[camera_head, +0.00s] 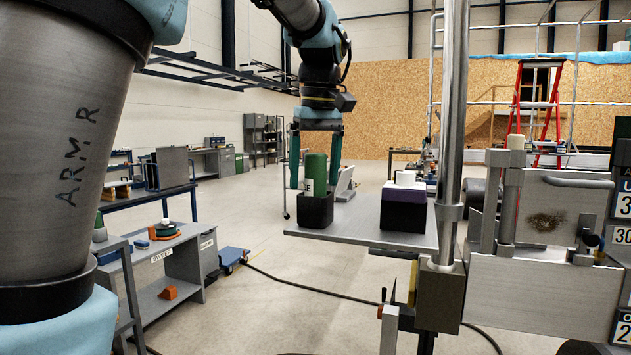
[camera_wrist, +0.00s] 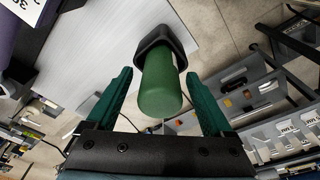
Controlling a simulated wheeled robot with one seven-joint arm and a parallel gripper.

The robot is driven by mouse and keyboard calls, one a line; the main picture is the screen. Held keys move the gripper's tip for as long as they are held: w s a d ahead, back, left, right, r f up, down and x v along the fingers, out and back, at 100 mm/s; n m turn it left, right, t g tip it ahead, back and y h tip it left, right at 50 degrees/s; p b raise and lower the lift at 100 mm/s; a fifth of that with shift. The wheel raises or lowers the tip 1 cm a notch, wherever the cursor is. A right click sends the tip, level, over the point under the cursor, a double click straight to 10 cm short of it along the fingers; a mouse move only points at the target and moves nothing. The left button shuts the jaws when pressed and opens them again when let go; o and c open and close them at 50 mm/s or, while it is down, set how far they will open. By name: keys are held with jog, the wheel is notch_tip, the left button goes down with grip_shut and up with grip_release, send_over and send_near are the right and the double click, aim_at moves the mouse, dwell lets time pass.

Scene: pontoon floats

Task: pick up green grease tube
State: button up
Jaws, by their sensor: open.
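The green grease tube (camera_head: 315,172) stands upright in a black square holder (camera_head: 316,208) near the left end of a grey shelf. It has a white label low on its side. My gripper (camera_head: 315,184) points down from above, with one teal finger to each side of the tube. In the wrist view the tube (camera_wrist: 160,86) lies between the two open fingers (camera_wrist: 161,84), with visible gaps on both sides. The tube's lower part is hidden inside the holder (camera_wrist: 160,40).
The grey shelf (camera_head: 362,226) carries a black and purple box (camera_head: 403,210) with white items on top, right of the holder. A metal post (camera_head: 452,130) rises at the shelf's right end. A workbench (camera_head: 170,265) stands lower left. Open floor lies beyond the shelf.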

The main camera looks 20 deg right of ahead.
grip_shut()
dwell(0.5)
jog(key=shift+r, duration=0.1)
